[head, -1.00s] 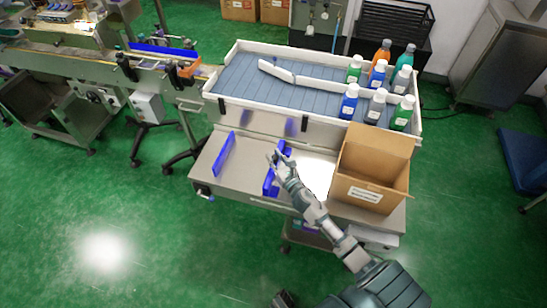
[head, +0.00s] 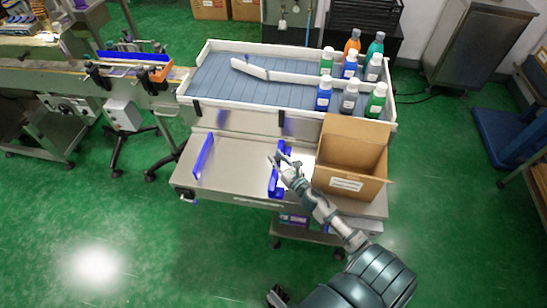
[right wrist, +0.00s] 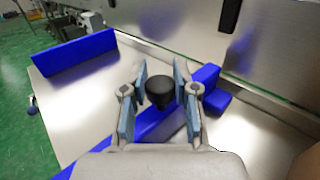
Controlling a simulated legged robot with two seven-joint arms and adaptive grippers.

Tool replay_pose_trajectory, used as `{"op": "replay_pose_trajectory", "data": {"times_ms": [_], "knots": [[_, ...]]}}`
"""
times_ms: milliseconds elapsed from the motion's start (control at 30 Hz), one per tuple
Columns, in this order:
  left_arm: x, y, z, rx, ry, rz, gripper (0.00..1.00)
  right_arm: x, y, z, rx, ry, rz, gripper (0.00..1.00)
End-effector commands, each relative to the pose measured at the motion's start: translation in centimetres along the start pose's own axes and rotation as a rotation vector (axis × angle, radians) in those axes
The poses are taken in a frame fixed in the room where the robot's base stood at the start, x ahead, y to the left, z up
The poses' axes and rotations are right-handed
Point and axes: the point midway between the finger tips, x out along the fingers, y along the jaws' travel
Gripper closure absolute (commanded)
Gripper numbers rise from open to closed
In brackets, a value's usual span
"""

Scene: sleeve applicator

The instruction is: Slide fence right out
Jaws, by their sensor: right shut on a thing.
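The right fence (head: 274,182) is a blue upright strip on the steel table, just left of the cardboard box. My right gripper (head: 281,163) is at its upper part and partly covers it. In the right wrist view, the fingers (right wrist: 160,95) are around a black knob (right wrist: 160,89) on the blue fence (right wrist: 152,131). The gripper is shut on this knob. The left fence, another blue strip (head: 203,157), stands at the table's left side and also shows in the right wrist view (right wrist: 75,55). My left gripper is not in view.
An open cardboard box (head: 350,165) stands on the table's right part, a small gap from the right fence. Behind is a raised tray (head: 215,105) with several capped bottles (head: 323,95). The steel surface between the fences (head: 236,172) is clear.

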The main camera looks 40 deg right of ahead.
Motion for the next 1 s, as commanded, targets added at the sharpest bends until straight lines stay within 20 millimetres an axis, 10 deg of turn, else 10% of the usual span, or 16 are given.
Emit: {"op": "replay_pose_trajectory", "data": {"times_ms": [33,67,167,567,1000], "knots": [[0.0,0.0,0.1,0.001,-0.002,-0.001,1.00,0.0,-0.2,-0.4,0.000,0.008,-0.008,1.00],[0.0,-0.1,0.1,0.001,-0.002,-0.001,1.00,0.0,-0.2,-0.4,0.000,0.008,-0.008,0.69],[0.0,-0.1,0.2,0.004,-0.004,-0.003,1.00,0.0,-0.2,-0.4,0.000,0.007,-0.006,0.45],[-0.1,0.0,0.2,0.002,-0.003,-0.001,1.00,-0.8,0.0,-0.2,0.002,0.004,-0.003,0.45],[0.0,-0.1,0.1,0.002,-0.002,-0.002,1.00,-9.7,0.0,-0.4,0.003,0.008,-0.006,0.45]]}}
